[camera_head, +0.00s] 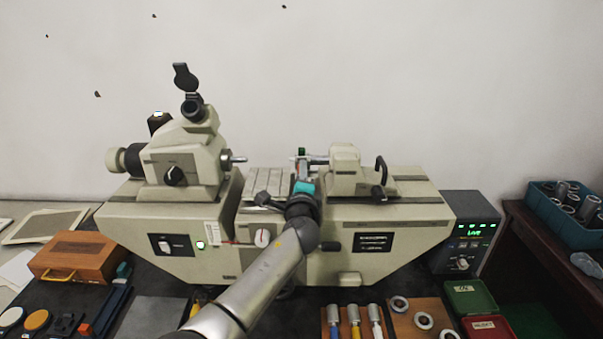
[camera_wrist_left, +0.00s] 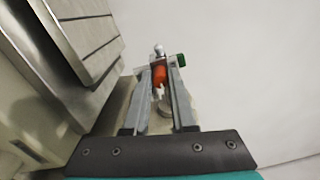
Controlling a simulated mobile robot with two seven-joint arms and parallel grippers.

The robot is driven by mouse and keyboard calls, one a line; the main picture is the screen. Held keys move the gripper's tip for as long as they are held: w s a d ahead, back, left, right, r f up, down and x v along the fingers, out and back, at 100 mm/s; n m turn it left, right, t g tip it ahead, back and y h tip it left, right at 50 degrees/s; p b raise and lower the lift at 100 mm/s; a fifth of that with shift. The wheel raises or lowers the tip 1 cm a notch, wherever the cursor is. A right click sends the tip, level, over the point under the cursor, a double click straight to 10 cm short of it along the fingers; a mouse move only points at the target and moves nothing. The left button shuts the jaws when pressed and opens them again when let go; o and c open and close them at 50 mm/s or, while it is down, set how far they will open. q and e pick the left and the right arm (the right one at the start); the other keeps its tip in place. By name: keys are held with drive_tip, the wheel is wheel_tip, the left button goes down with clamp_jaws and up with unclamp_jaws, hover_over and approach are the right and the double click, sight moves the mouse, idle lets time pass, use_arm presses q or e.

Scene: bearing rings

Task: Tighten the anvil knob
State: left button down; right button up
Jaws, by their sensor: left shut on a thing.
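The measuring machine (camera_head: 330,240) is cream, with a tailstock (camera_head: 345,172) at right holding the anvil spindle (camera_head: 319,160) that points left. My left gripper (camera_head: 302,165) reaches over the machine bed to the spindle's left end. In the left wrist view its two grey fingers (camera_wrist_left: 164,72) are shut on an orange-red part (camera_wrist_left: 160,77). A rounded silver tip (camera_wrist_left: 159,49) and a green-ended piece (camera_wrist_left: 179,61) show just beyond the fingertips. I cannot tell which of these parts is the anvil knob. My right gripper is not in view.
The headstock with eyepiece (camera_head: 193,150) stands at left. A wooden box (camera_head: 80,256) lies front left. A display unit (camera_head: 468,243) stands right, and a blue bin (camera_head: 547,207) of metal cylinders is far right. Handled gauges (camera_head: 354,322) and rings (camera_head: 423,321) lie in front.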

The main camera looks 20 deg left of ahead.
use_arm(q)
drive_tip(key=c, duration=0.7)
unclamp_jaws()
drive_tip(key=shift+c, duration=0.2)
drive_tip(key=shift+s, duration=0.1)
drive_tip(key=v, duration=1.5)
drive_tip(key=shift+f, duration=0.1)
